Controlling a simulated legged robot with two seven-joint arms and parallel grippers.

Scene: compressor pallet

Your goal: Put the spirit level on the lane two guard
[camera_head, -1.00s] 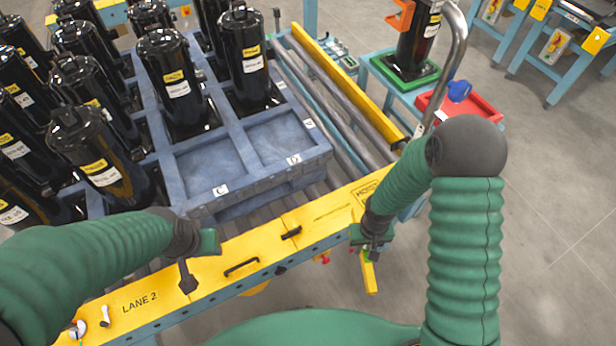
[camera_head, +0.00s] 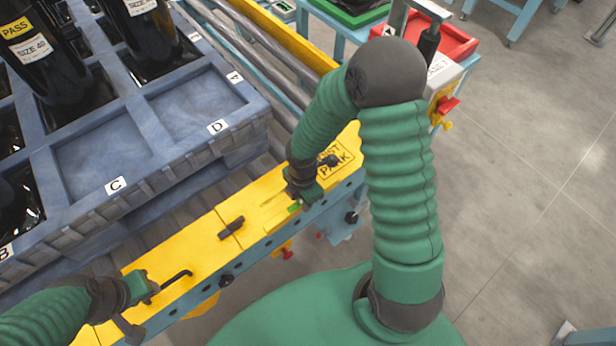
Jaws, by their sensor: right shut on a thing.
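My right gripper (camera_head: 302,200) is low over the guard's right part, shut on the spirit level. The level is yellow on yellow and mostly hidden by the gripper; a small green patch (camera_head: 293,207) shows at the fingers. I cannot tell whether the level touches the guard.
A blue pallet (camera_head: 150,180) with lettered pockets and black compressors (camera_head: 45,45) stands behind the guard. Rollers and a yellow rail (camera_head: 270,38) run at its right. A red tray (camera_head: 450,40) is at the upper right. Open floor lies to the right.

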